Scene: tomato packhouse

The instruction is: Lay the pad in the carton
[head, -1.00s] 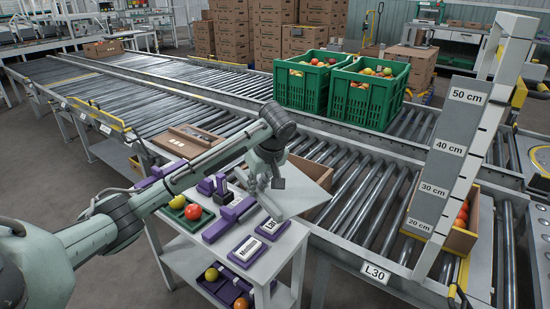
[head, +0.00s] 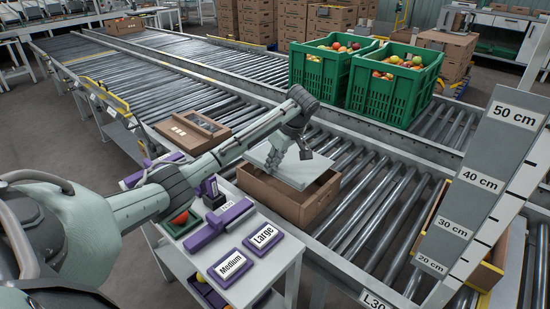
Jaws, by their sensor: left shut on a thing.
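The pad (head: 312,171) is a thin, pale grey flat sheet. My left gripper (head: 290,156) is shut on it near its back left part. The pad is over the open brown carton (head: 283,203), covering much of its opening. The carton stands on the rollers beside the small table. Its front wall and right end show; most of its inside is hidden under the pad. I cannot tell whether the pad touches the carton's rim. My right gripper is not in view.
A small table (head: 274,265) with Large and Medium signs and a purple tool stands in front. Two green crates of tomatoes (head: 388,94) stand behind. A grey height gauge (head: 480,185) and another carton (head: 487,274) are at right. Rollers right of the carton are clear.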

